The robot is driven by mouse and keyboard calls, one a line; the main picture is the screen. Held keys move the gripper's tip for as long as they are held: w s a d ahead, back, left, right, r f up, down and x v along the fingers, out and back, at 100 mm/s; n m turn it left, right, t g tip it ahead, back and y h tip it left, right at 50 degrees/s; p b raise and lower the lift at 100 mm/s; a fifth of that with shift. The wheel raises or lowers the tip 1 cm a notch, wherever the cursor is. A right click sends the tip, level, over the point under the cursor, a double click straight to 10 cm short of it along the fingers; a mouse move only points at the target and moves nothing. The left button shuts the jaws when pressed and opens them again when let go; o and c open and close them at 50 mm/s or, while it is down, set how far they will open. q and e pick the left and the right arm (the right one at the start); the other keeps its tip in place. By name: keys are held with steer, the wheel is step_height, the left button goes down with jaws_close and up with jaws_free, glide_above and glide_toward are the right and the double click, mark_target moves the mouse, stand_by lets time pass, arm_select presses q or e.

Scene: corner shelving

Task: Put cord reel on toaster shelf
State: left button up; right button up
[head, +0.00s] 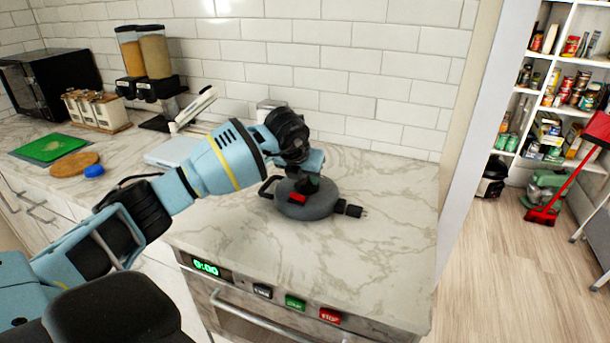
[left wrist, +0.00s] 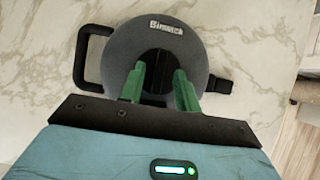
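The cord reel (head: 318,208) is a round dark grey disc lying flat on the marble counter, with a loop handle on its left and a black plug on its right. In the left wrist view the reel (left wrist: 205,50) fills the upper middle, with its dark hub facing up. My left gripper (head: 300,193) is right over the reel. Its two green fingers (left wrist: 160,75) are apart, one on each side of the hub's middle; contact is not clear. My right gripper is not in view. A dark appliance (head: 492,178) stands low in the shelving; I cannot tell whether it is a toaster.
White shelving (head: 555,90) with cans and boxes stands at the far right, past a wall edge (head: 470,110). A red broom (head: 570,175) and a green appliance (head: 545,195) are near it. A black microwave (head: 50,80) is far left. Counter right of the reel is clear.

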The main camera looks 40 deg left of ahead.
arm_select(q)
steer(key=shift+r, duration=0.1)
steer(key=v, duration=1.2)
steer(key=shift+p, duration=0.35)
